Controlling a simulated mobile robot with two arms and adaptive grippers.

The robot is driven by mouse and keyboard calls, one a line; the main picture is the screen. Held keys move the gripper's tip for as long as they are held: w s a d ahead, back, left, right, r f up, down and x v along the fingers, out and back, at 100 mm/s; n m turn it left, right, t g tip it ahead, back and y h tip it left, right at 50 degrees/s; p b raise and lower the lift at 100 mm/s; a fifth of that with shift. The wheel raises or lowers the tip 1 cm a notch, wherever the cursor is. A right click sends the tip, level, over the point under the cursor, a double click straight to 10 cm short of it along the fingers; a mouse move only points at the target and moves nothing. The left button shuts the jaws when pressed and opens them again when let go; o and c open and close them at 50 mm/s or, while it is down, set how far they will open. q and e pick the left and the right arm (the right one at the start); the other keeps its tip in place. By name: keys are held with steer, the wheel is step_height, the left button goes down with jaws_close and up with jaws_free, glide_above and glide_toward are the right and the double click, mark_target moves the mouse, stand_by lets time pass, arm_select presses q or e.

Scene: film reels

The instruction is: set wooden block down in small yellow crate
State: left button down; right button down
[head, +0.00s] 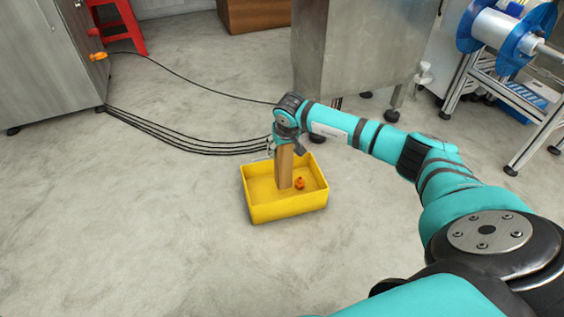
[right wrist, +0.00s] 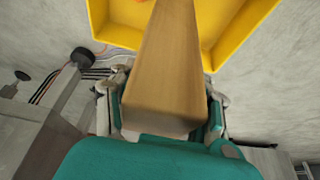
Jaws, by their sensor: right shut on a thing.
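The small yellow crate (head: 287,210) stands on the concrete floor in the middle of the head view. The wooden block (head: 285,168) is upright, its lower end within the crate's walls. I cannot tell whether it touches the crate's floor. My right gripper (head: 284,146) is shut on the block's upper end, above the crate's far side. In the right wrist view the block (right wrist: 165,70) sits between the two fingers (right wrist: 168,108) and points toward the yellow crate (right wrist: 235,35). My left gripper is in neither view.
A small orange object (head: 299,183) lies in the crate, right of the block. Black cables (head: 190,143) run across the floor to the left. A metal cabinet (head: 350,50) stands behind the crate. The floor left and in front of the crate is clear.

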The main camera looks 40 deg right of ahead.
step_height(320, 180, down, 4)
steer(key=shift+r+b, duration=0.1)
steer(key=shift+b, duration=1.1)
steer(key=shift+r, duration=0.15)
steer(key=c, duration=0.6)
jaws_free()
